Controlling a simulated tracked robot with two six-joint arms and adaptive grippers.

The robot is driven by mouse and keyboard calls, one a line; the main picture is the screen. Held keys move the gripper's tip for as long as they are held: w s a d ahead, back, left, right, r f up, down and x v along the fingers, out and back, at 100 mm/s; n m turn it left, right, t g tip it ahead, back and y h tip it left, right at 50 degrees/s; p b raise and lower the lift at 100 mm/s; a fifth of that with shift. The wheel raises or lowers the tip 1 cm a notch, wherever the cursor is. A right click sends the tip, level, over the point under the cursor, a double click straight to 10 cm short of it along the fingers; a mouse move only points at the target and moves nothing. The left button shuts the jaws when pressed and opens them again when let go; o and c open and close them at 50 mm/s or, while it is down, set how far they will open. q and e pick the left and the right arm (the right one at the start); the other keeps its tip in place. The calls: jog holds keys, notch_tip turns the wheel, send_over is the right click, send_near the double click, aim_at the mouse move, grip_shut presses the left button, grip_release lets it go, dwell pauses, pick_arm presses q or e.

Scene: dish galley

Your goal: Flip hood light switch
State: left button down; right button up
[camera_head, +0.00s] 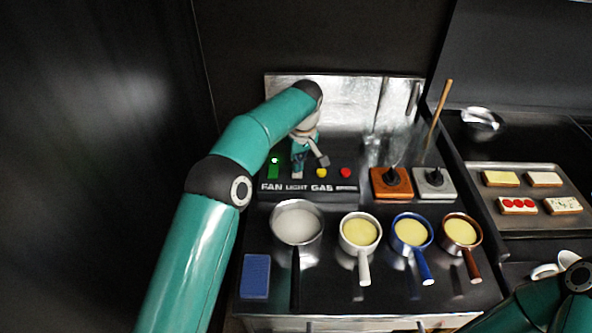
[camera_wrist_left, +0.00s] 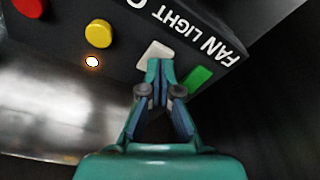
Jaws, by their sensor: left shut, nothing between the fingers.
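The control panel (camera_head: 340,187) carries the words FAN, LIGHT and GAS. In the left wrist view, the white switch (camera_wrist_left: 158,47) stands beside the word LIGHT. The green switch (camera_wrist_left: 199,79) is beside FAN, and the yellow knob (camera_wrist_left: 98,33) is further left. My left gripper (camera_wrist_left: 159,88) is shut and empty, its fingertips right at the white switch; I cannot tell whether they touch. In the head view my left gripper (camera_head: 299,165) reaches down over the panel and mostly hides the white switch. My right gripper is out of view; only part of its arm shows at bottom right.
A green indicator (camera_head: 274,160) glows above FAN. Red (camera_head: 346,173) and yellow knobs sit right of my gripper. Several pans, such as the grey pan (camera_head: 297,224), stand in front. A blue sponge (camera_head: 256,276) lies at left. Two grinder-like blocks (camera_head: 391,184) stand right.

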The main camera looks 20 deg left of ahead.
aim_at(296, 175)
pick_arm(q)
jog(key=shift+f+b, duration=0.7)
jog(key=shift+f, duration=0.35)
dwell(0.7)
jog(key=shift+r, duration=0.1)
notch_tip(296, 175, up, 3)
jog(key=p, duration=0.2)
jog(key=shift+p, duration=0.4)
jog(key=shift+r, duration=1.9)
jog(key=shift+s+a+r, duration=0.1)
jog(key=shift+a, duration=0.05)
